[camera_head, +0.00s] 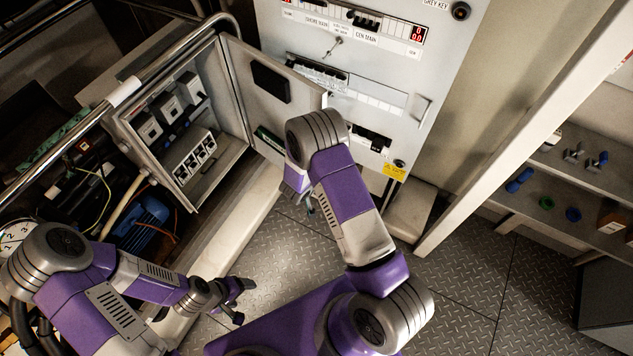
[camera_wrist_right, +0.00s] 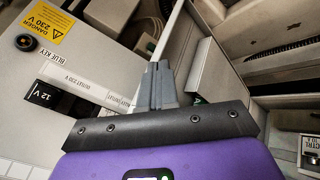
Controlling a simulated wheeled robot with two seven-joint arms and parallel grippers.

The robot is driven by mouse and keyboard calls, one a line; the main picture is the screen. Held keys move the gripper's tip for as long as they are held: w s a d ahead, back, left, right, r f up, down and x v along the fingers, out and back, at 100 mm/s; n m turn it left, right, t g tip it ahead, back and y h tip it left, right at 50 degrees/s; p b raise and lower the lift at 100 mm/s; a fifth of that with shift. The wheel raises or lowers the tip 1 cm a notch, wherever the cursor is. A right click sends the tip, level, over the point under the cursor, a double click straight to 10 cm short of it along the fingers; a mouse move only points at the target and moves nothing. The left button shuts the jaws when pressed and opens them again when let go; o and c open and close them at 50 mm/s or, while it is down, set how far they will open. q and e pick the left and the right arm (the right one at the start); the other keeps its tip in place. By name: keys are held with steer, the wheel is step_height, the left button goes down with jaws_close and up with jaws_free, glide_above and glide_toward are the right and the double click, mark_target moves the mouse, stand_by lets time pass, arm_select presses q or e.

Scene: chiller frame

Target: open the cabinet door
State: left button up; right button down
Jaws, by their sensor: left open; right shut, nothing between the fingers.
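The grey cabinet (camera_head: 177,125) is at the left in the head view, with breakers and sockets showing inside. Its door (camera_head: 237,72) stands wide open, hinged on the cabinet's right side and swung out to the right. My right arm covers the door's lower right part. My right gripper (camera_wrist_right: 157,82) is shut and empty in the right wrist view, with its fingertips close to a thin pale edge; I cannot tell if they touch it. In the head view it is mostly hidden behind its own arm. My left gripper (camera_head: 240,298) is open and empty, low over the floor, apart from the cabinet.
A tall switch panel (camera_head: 438,58) stands just right of the door. A metal rail (camera_head: 80,130) runs along the cabinet's left. A shelf (camera_head: 590,175) with small valves is at the far right. Tread-plate floor (camera_head: 470,265) is clear at the right.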

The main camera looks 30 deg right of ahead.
arm_select(q)
steer(key=r+p, duration=0.3)
steer(key=shift+s+a+r, duration=0.15)
steer(key=shift+s, duration=0.15)
arm_select(e)
steer(key=s+f+v, duration=0.1)
steer(key=s+v, duration=0.1)
steer(key=v, duration=1)
steer(key=shift+s+a+f, duration=0.15)
steer(key=shift+s+f, duration=0.05)
steer(key=shift+f, duration=0.05)
steer(key=shift+f, duration=0.1)
arm_select(q)
steer(key=shift+f+b, duration=1.15)
steer(key=shift+f, duration=0.05)
arm_select(e)
steer(key=s+a+f+g+y, duration=0.2)
steer(key=s+a+y, duration=0.3)
steer(key=s, duration=0.3)
steer(key=s+a+f+g+y, duration=0.2)
steer(key=s+a+f+y, duration=0.3)
steer(key=s, duration=0.2)
steer(key=shift+s+a+f+m, duration=0.25)
steer(key=shift+s+m, duration=0.15)
arm_select(q)
steer(key=shift+c, duration=0.3)
